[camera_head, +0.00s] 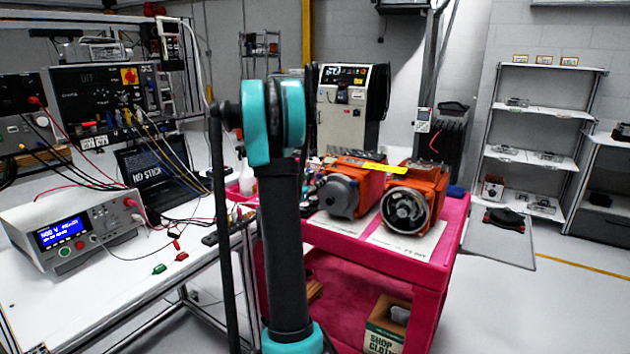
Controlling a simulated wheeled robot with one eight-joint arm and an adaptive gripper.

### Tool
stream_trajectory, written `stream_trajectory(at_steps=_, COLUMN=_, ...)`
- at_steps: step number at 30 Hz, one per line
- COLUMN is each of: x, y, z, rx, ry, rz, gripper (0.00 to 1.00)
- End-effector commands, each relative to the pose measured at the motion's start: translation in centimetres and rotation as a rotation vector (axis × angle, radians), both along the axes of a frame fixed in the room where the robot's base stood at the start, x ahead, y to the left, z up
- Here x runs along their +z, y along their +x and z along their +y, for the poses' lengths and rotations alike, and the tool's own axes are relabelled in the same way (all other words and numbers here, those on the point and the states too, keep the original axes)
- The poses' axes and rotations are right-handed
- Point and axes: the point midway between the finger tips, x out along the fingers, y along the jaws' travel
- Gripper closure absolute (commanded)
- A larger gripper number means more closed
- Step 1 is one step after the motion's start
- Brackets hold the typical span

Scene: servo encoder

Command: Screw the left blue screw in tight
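Two orange servo motors stand on top of a pink cart (447,245). The left motor (368,172) has a grey round end cover facing me. The right motor (428,181) shows an open round end with metal parts inside. I cannot make out any blue screw on either motor at this size. My arm, dark with teal joints, rises upright in the middle of the picture, left of the motors, and hides part of the cart top. My gripper cannot be made out; small dark and blue items beside the left motor are too unclear to name.
White sheets (410,241) lie under the motors. A box of shop cloths (386,326) sits on the cart's lower shelf. At left, a workbench (120,300) holds a power supply (75,232), a laptop (150,168) and loose cables. Floor right of the cart is mostly free, before shelving (530,158).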

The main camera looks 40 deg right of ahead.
Motion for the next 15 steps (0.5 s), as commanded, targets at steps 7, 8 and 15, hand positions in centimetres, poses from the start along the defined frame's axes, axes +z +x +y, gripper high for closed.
stream_trajectory(at_steps=7, x=0.0, y=-0.1, z=0.4, rx=0.001, ry=0.000, rz=0.000, gripper=0.61)
stream_trajectory(at_steps=8, x=0.0, y=-0.2, z=0.6, rx=0.001, ry=0.000, rz=0.000, gripper=0.61)
stream_trajectory(at_steps=15, x=0.0, y=-1.7, z=4.4, rx=0.004, ry=0.000, rz=0.000, gripper=0.61)
